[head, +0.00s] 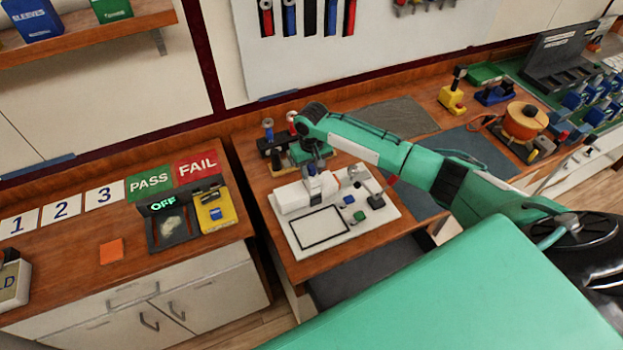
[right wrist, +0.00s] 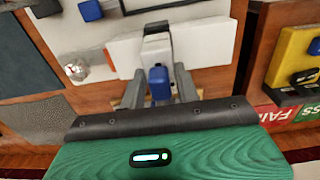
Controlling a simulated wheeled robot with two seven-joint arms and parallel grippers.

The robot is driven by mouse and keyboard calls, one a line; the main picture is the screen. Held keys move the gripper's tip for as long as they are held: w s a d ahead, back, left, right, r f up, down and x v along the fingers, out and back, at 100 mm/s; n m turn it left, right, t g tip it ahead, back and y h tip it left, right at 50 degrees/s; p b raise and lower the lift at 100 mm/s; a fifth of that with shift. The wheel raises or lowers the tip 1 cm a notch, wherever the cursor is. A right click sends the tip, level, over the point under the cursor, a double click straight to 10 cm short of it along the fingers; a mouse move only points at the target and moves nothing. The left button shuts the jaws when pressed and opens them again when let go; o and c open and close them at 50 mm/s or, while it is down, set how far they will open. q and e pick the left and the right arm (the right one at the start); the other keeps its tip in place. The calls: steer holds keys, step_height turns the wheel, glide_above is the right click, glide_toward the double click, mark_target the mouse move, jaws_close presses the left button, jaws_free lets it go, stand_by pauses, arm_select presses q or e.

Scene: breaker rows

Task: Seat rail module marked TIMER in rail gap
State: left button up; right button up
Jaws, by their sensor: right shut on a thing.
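My right gripper (head: 313,184) points down over the white board on the bench. In the right wrist view its two fingers (right wrist: 158,88) are shut on a white module with a blue front part (right wrist: 157,78). No TIMER marking is readable on it. A long white block-like row (head: 290,198) lies on the board, close beside the gripper. In the wrist view white bodies stand on the left (right wrist: 125,52) and right (right wrist: 209,42) of the held module. I cannot tell whether the module sits between them or above them. My left gripper is not in view.
The white board (head: 292,244) also carries a black rectangular outline, small blue and green parts (head: 354,216) and a silver knob (right wrist: 76,71). A dark and green stand (head: 275,148) is behind. A display unit reading OFF (head: 168,222) and a yellow box (head: 214,209) stand left.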

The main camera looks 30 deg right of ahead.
mark_target(311, 178)
step_height(311, 178, down, 4)
steer(key=b, duration=0.3)
steer(key=shift+w, duration=0.1)
steer(key=o, duration=1)
steer(key=shift+f, duration=0.1)
